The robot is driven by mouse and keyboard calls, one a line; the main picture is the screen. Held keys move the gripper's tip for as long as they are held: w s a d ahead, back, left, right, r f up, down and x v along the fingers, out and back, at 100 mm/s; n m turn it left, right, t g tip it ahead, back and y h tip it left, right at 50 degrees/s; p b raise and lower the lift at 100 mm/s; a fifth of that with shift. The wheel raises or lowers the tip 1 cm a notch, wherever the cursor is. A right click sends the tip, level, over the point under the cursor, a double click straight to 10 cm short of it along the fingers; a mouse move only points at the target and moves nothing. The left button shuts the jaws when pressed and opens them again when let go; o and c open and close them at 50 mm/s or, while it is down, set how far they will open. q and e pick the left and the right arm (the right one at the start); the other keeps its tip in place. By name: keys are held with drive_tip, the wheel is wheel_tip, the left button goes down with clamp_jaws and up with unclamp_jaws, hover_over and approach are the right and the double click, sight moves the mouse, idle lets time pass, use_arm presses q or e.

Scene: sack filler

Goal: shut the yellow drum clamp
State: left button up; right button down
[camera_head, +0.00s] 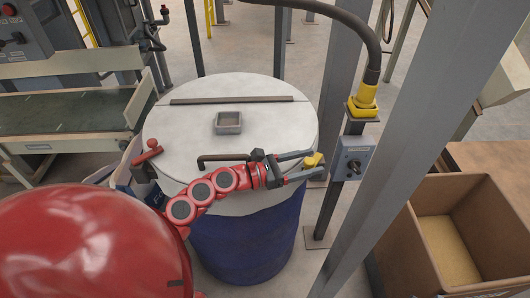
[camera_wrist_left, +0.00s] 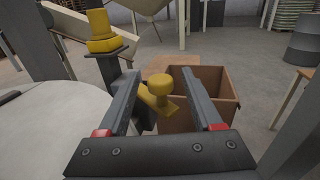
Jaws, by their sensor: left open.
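The yellow drum clamp (camera_head: 314,159) sits at the right edge of the round white drum lid (camera_head: 260,125), on the blue drum (camera_head: 245,243). In the left wrist view the clamp shows as a round yellow knob (camera_wrist_left: 160,84) above a yellow plate. My left gripper (camera_head: 306,164) is open, its two fingers reaching on either side of the clamp. In the left wrist view the knob lies between the fingers (camera_wrist_left: 165,92), and I see no finger touching it. I cannot tell how far the clamp is swung. My right gripper is not in view.
A grey post with a yellow hose fitting (camera_head: 363,101) and a switch box (camera_head: 353,158) stands just right of the clamp. A cardboard box (camera_head: 490,225) is farther right.

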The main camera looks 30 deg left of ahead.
use_arm(q)
drive_tip(key=b+v, duration=0.3)
drive_tip(key=v, duration=1.4)
